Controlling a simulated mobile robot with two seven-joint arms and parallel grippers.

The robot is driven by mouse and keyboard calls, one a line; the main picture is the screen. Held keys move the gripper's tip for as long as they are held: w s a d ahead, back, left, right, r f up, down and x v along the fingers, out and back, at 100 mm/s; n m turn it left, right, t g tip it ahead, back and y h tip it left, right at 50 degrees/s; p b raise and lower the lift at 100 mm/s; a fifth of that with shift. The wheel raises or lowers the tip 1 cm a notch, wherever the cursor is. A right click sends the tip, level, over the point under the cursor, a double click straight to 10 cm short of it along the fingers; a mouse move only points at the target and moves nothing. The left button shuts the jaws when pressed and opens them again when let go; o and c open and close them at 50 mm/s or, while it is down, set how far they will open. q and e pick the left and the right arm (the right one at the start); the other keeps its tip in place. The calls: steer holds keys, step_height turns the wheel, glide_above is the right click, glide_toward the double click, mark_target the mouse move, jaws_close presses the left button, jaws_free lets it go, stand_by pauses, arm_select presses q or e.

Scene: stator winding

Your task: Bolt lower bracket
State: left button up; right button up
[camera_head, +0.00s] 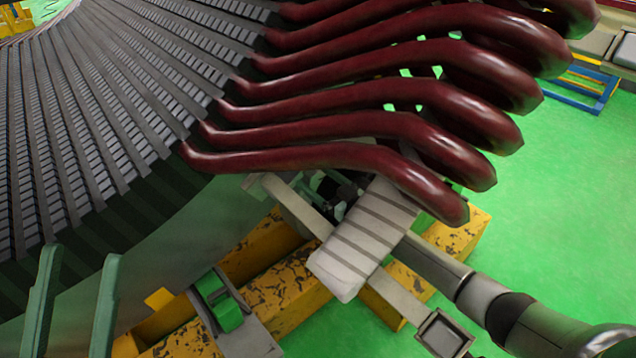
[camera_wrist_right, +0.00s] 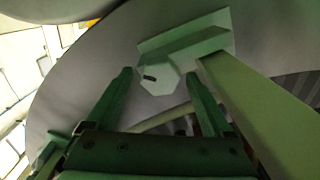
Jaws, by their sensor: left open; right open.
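In the right wrist view, a pale angled bracket with a slotted plate (camera_wrist_right: 160,78) lies against the large curved stator surface (camera_wrist_right: 75,75). My right gripper (camera_wrist_right: 158,76) is open, one finger on each side of the plate; I cannot tell whether they touch it. In the head view my right gripper (camera_head: 335,190) is mostly hidden behind a light grey ribbed block (camera_head: 365,240) and under the red coils. My left gripper (camera_head: 77,252) shows as two separated green fingers at the lower left, open and empty. No bolt can be made out.
Dark red coil ends (camera_head: 340,155) overhang the right gripper. A long grey bar (camera_head: 395,295) passes under the ribbed block. Worn yellow beams (camera_head: 275,295) and a fixture with a green part (camera_head: 225,305) stand below.

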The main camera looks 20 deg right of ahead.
jaws_close()
stand_by(0.8)
steer(key=shift+m, duration=0.4)
steer(key=shift+m+p, duration=0.8)
steer(key=shift+m, duration=2.2)
jaws_free()
